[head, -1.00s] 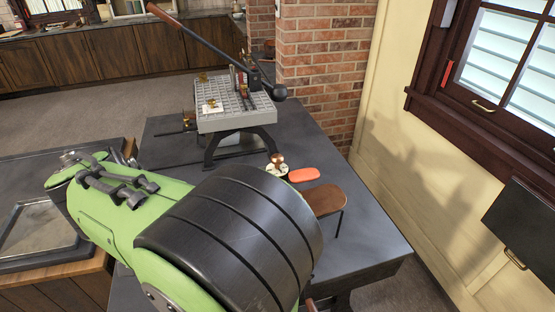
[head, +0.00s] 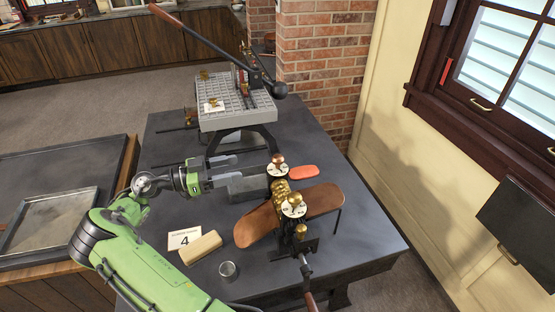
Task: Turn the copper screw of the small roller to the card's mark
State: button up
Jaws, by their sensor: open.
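The small roller (head: 282,192) stands on the dark table, with brass rolls and a strip of brown leather (head: 258,226) on either side. Its copper screw (head: 278,159) stands over a white dial at the far end. A brass screw (head: 294,199) stands over another white dial nearer the front. The card (head: 184,238) lies at the left front and reads 4; its smaller print is unreadable. My gripper (head: 234,171) is open and level, left of the copper screw and apart from it, its fingers pointing right. The dial's setting is too small to read.
A wooden block (head: 200,248) and a metal cup (head: 228,271) are at the front. A red pad (head: 304,172) lies right of the copper screw. A lever press (head: 240,112) stands behind.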

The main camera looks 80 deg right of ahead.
aim_at(278, 160)
jog(key=x, duration=1.3)
jog(key=shift+s+d+f, duration=0.1)
jog(key=shift+s, duration=0.1)
jog(key=shift+c, duration=0.3)
jog(key=shift+b, duration=0.3)
jog(key=c, duration=0.9)
